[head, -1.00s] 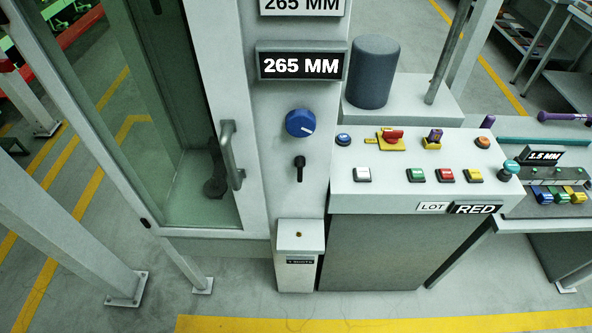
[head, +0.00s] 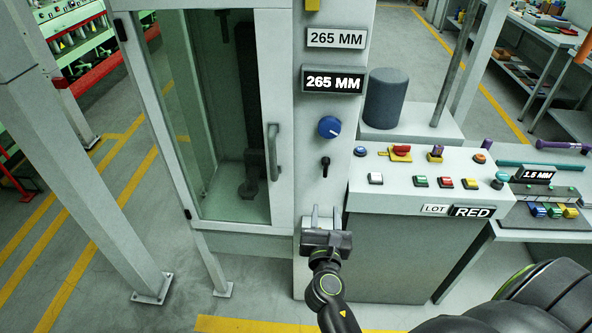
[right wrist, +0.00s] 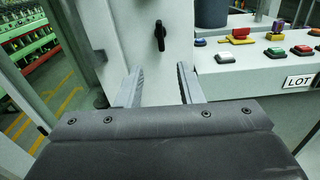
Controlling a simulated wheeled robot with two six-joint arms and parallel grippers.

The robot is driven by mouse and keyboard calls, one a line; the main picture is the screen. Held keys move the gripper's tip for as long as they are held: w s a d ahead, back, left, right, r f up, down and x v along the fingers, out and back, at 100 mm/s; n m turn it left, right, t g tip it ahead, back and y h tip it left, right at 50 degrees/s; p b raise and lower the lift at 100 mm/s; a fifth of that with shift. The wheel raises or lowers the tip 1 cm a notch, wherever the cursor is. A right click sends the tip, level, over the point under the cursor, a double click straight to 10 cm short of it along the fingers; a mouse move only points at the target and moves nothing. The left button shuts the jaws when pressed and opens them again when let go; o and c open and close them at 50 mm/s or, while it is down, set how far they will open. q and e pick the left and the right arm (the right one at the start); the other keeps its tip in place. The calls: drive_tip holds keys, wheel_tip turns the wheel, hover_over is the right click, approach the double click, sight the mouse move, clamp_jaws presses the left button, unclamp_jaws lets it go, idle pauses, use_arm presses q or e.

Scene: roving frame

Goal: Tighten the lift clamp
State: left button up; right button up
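A small black lever (head: 325,165), which looks like the lift clamp, is on the grey column under a blue knob (head: 329,127). It points downward. In the right wrist view the black lever (right wrist: 159,36) hangs above and between my fingertips. My right gripper (head: 322,214) is below the lever, in front of the column, with its fingers pointing up toward it. In the right wrist view the gripper (right wrist: 158,82) is open, with its fingers apart and nothing between them. It is apart from the lever. My left gripper is not in view.
A glass door with a grey handle (head: 272,152) is left of the column. Two signs read 265 MM, one of them the lit display (head: 333,80). A control panel (head: 400,195) with coloured buttons and a red switch (head: 401,151) juts out at the right.

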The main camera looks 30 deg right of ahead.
drive_tip(key=r, duration=0.1)
approach(326, 167)
drive_tip(key=b+x, duration=0.1)
drive_tip(key=x, duration=0.9)
drive_tip(key=shift+b, duration=0.3)
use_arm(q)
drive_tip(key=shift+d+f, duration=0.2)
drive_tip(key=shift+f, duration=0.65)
use_arm(e)
drive_tip(key=shift+w+d+r, duration=0.1)
drive_tip(key=shift+w+d, duration=0.25)
drive_tip(key=shift+w, duration=0.15)
clamp_jaws()
